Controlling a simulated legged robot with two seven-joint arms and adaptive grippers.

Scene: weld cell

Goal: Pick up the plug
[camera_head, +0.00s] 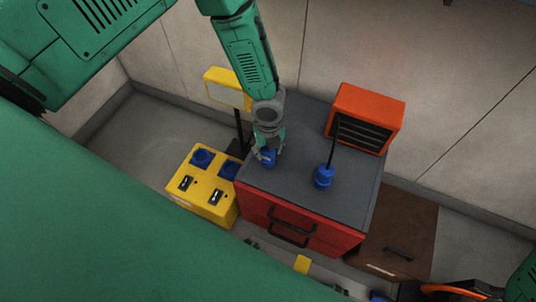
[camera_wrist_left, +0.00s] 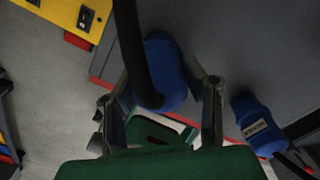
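Two blue plugs show on the grey cabinet top. One plug (camera_head: 268,159) is near the top's left edge, under my left gripper (camera_head: 268,152). In the left wrist view this plug (camera_wrist_left: 165,70), with a thick black cable, lies between the two fingers of the left gripper (camera_wrist_left: 160,90). The fingers are close on both sides; I cannot tell whether they press on it. The second plug (camera_head: 323,178), with a black cable, stands to the right. It also shows in the wrist view (camera_wrist_left: 258,125), with a pale label.
The plugs' red cabinet (camera_head: 300,232) has a grey top. An orange-red louvred box (camera_head: 372,103) stands at its back right. A yellow socket box (camera_head: 207,188) is left of the cabinet, with a yellow panel (camera_head: 228,88) on a post behind. A brown box (camera_head: 405,235) stands right.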

